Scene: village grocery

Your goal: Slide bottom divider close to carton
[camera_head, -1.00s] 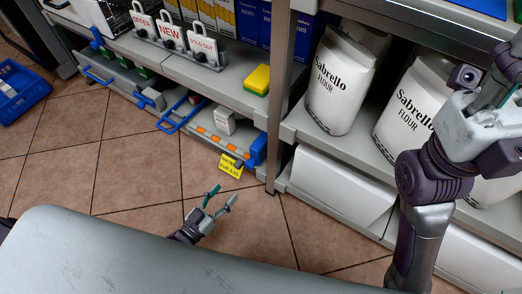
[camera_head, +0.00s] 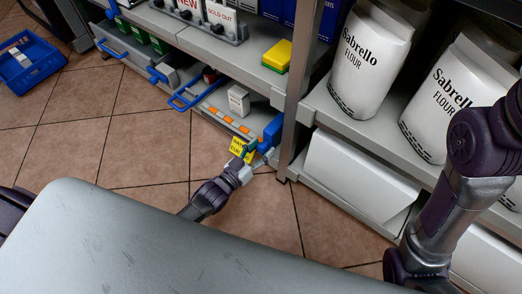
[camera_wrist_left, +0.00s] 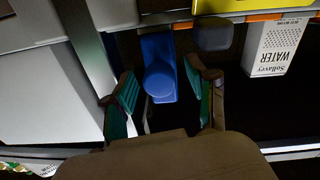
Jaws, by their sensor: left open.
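The white carton (camera_head: 238,100) stands on the bottom shelf (camera_head: 225,117). It also shows at the upper right of the left wrist view, marked WATER (camera_wrist_left: 275,45). A blue piece (camera_head: 272,131), which looks like the bottom divider, sits at the shelf's right end, apart from the carton. My left gripper (camera_head: 262,153) is open at the front of this blue piece. In the left wrist view the blue divider (camera_wrist_left: 158,78) lies between the open teal-padded fingers (camera_wrist_left: 163,98); I cannot tell whether they touch it. My right gripper is out of view.
A metal post (camera_head: 296,88) stands just right of the divider. A blue wire handle (camera_head: 197,93) lies left of the carton. Flour bags (camera_head: 368,62) fill the right shelf.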

